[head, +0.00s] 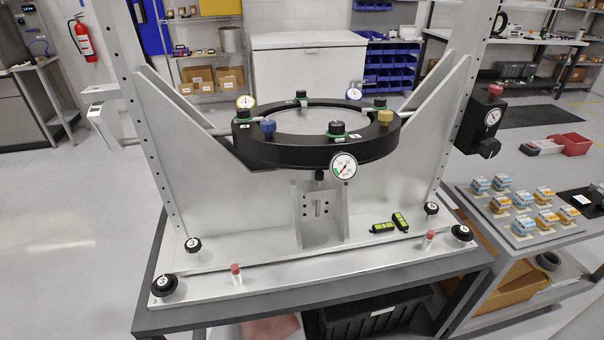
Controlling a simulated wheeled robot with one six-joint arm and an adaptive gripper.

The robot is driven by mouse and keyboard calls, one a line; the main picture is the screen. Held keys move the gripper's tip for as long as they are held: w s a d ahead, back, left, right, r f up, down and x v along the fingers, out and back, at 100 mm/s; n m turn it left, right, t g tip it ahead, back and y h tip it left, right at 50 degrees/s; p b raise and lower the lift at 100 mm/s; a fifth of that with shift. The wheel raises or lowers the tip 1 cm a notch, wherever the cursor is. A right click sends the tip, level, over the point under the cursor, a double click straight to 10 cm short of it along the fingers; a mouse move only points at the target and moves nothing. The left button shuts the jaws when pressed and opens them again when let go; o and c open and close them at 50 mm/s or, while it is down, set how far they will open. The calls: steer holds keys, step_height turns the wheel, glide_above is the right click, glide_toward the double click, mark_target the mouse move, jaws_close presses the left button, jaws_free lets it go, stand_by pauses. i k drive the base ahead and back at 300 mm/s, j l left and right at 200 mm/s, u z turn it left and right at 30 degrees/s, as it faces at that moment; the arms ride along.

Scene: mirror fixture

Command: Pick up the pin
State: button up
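Two small pins with red caps and pale bodies stand upright on the metal base plate (330,262) of the mirror fixture. One pin (236,274) is at the front left of the plate, and the other pin (429,240) is at the front right. I cannot tell which of them the task names. A black ring mount (290,154) with coloured knobs and dial gauges sits above the plate between two upright metal side frames. My gripper is not in view.
Black knobs (164,285) stand at the plate's corners, with another (462,233) at the right. A side table (470,205) at right holds several blue and orange parts. The plate between the pins is mostly clear.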

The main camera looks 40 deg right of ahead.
mark_target(234, 267)
steer(key=l, duration=0.55)
steer(key=k+l+u, duration=0.1)
steer(key=l, duration=0.45)
steer(key=k+l, duration=0.1)
steer(key=l, duration=0.45)
steer(key=l+u, duration=0.1)
steer(key=l, duration=0.45)
steer(key=k+l+u, duration=0.1)
steer(key=u, duration=1.6)
